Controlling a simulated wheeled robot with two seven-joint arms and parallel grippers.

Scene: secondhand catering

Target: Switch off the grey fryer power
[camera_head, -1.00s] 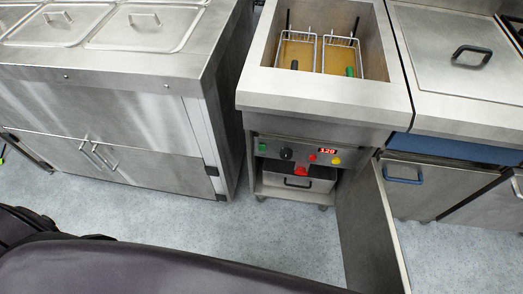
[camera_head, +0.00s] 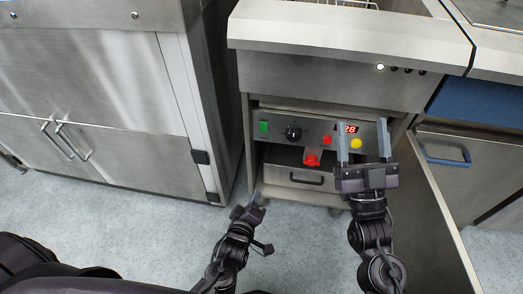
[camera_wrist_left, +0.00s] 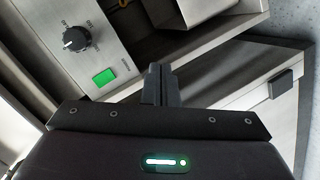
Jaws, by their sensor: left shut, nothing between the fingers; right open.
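The grey fryer (camera_head: 330,75) stands with its lower door (camera_head: 436,225) open, showing the control panel (camera_head: 275,137). A bright green switch (camera_head: 264,126) sits at the panel's left end, beside a black knob (camera_head: 293,133). In the left wrist view the green switch (camera_wrist_left: 105,77) and knob (camera_wrist_left: 76,39) show at upper left. My left gripper (camera_head: 258,199) is shut and empty, below the switch in the head view and apart from it. My right gripper (camera_head: 362,127) is open in front of the panel's right part, its fingers around the view of the red display (camera_head: 350,128), partly covering it.
A red button (camera_head: 327,139), a yellow button (camera_head: 356,143) and a red valve handle (camera_head: 312,158) are close to my right gripper. A drawer-like box with a handle (camera_head: 307,180) sits below. A steel cabinet (camera_head: 95,105) stands left; the floor between is clear.

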